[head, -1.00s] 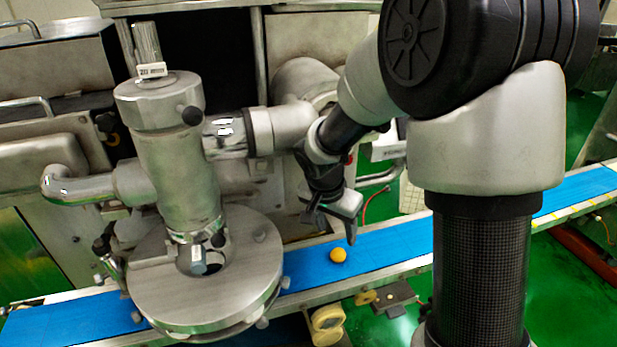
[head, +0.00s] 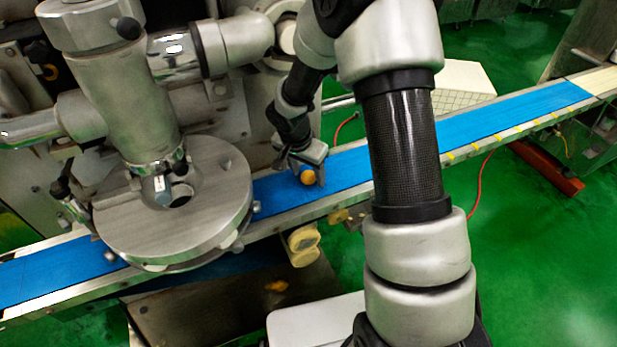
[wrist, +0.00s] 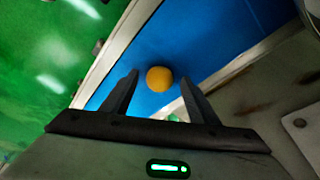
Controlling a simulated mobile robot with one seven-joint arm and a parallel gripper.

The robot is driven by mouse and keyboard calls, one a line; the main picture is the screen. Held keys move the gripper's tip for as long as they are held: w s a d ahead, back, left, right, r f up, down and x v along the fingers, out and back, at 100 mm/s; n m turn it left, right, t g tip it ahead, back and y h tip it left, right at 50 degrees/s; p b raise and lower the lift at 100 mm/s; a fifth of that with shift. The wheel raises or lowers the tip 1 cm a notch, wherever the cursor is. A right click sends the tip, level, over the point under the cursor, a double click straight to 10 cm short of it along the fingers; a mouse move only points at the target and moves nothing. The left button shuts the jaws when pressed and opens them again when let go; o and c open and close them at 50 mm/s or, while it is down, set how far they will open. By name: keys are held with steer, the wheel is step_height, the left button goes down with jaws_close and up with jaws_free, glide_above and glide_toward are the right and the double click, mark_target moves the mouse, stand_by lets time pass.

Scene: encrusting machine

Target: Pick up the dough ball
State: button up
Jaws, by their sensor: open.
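The dough ball (head: 308,177) is small, round and orange-yellow. It rests on the blue conveyor belt (head: 350,160), just right of the round steel plate of the machine. My gripper (head: 304,172) is low over the belt right at the ball, its fingers partly hidden in the head view. In the wrist view, the dough ball (wrist: 159,79) sits on the blue belt between the lines of the two open fingers, near the level of their tips. Open space shows between the ball and each finger of my gripper (wrist: 160,85).
The encrusting machine's round steel plate (head: 175,215) stands over the belt to the left. A metal rail (head: 440,160) runs along the belt's near edge. A pale yellow knob (head: 303,243) hangs below the rail. The belt to the right is clear.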

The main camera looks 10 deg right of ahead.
steer(key=c, duration=1.1)
